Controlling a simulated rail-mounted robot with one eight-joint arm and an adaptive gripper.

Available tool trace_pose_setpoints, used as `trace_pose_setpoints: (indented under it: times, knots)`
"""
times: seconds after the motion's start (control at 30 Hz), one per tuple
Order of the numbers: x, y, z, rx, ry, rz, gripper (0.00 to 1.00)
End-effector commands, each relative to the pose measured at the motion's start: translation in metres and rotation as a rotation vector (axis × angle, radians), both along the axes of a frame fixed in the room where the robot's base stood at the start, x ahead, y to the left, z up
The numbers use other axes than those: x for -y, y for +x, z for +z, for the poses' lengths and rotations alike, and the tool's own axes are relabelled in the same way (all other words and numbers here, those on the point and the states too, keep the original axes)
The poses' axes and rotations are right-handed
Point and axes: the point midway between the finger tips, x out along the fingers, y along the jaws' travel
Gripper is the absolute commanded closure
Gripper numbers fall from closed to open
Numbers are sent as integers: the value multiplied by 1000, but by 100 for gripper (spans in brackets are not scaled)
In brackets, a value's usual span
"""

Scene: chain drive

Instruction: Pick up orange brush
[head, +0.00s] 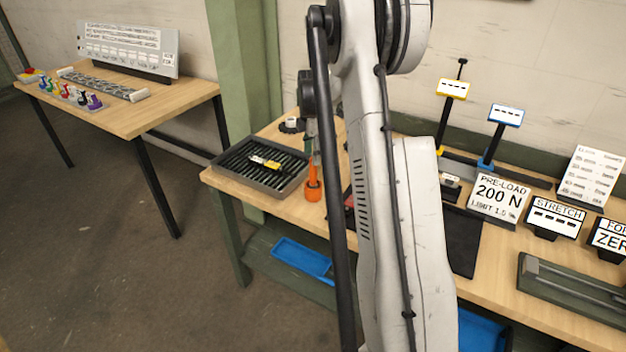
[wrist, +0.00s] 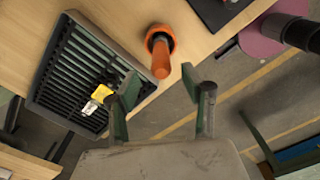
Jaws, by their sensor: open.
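The orange brush (head: 313,168) stands upright at the front left of the workbench, its lower end in or on a round orange base (head: 313,192). I cannot tell whether base and brush are one piece. In the wrist view the brush handle (wrist: 161,62) points up toward the camera. My gripper (wrist: 160,80) is open, with one green finger on each side of the handle's end and no visible contact. In the head view my gripper (head: 309,140) is small and partly hidden behind my arm, just above the brush.
A dark slatted tray (head: 232,172) with a yellow, black and white item (head: 265,163) lies left of the brush. A dark mat (head: 462,245) and signs, including the pre-load sign (head: 500,197), are to the right. The bench edge is close to the brush.

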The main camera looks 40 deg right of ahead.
Motion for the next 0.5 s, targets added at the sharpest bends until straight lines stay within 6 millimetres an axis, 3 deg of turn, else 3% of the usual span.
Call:
trace_pose_setpoints:
  times: [0.27, 0.5]
  knots:
    - [1, -1, -18, 0, 0, -1, 57]
    - [3, -3, -51, 0, 0, 0, 57]
